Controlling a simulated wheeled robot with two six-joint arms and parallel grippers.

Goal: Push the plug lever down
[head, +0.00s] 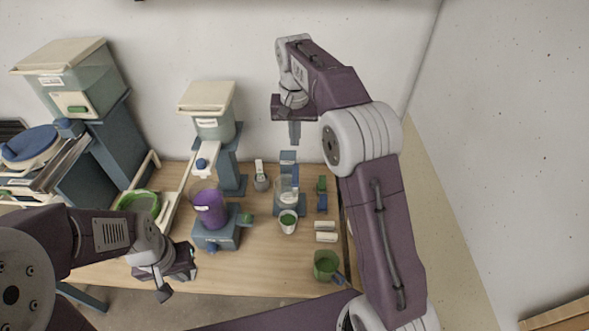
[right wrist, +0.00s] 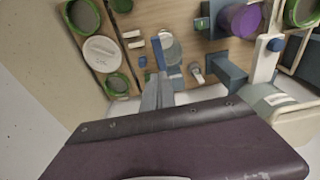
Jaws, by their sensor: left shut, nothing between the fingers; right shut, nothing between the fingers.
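A small blue stand (head: 288,157) with a clear cup (head: 286,184) in front of it is on the wooden table. Its blue upper part looks like the plug lever, but I cannot tell for sure. My right gripper (head: 295,141) is shut and empty, pointing down just above and behind that part. In the right wrist view the closed fingers (right wrist: 158,92) reach toward a blue bar (right wrist: 158,52) beside the clear cup (right wrist: 172,46); I cannot tell whether they touch. My left gripper (head: 163,291) is shut and empty at the table's front edge.
A purple bucket (head: 209,208) on a blue base stands left of centre, below a lidded tank (head: 212,128). A larger tank (head: 70,85) stands at the far left.

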